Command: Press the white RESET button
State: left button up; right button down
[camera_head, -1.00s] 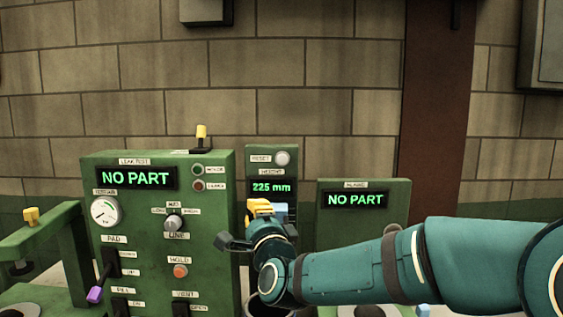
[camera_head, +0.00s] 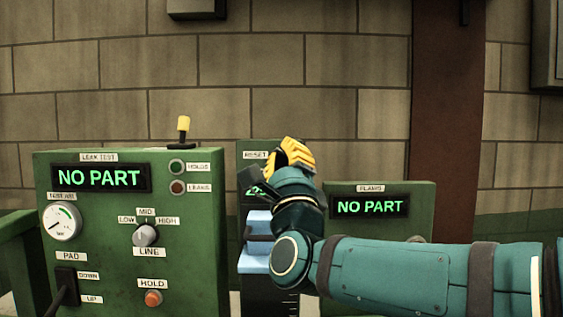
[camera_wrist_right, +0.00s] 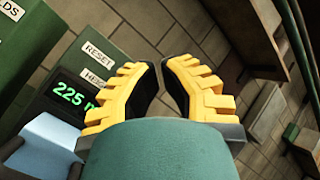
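The white RESET button is hidden in both current views. Its RESET label (camera_head: 255,155) shows on the narrow green height panel (camera_head: 246,147), and also in the right wrist view (camera_wrist_right: 98,54). My right gripper (camera_head: 290,155) is in front of this panel, just right of the label, covering the button's place. In the right wrist view its yellow fingers (camera_wrist_right: 160,66) are drawn together, tips nearly meeting, with nothing between them. I cannot tell whether they touch the button. My left gripper is not in view.
The green leak test cabinet (camera_head: 110,215) with its knob, gauge and orange HOLD button (camera_head: 153,298) stands left. A flaws panel (camera_head: 370,206) reading NO PART stands right, behind my right arm. A light blue block (camera_head: 256,262) is below the height display.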

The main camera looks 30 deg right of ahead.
jog(key=w+d+p, duration=0.2)
jog(key=w+d, duration=0.2)
jog(key=w, duration=0.3)
jog(key=shift+w+d, duration=0.25)
dwell(0.3)
dwell(1.4)
jog(key=shift+w+d+b, duration=0.25)
jog(key=shift+w+b, duration=0.05)
jog(key=shift+w, duration=0.05)
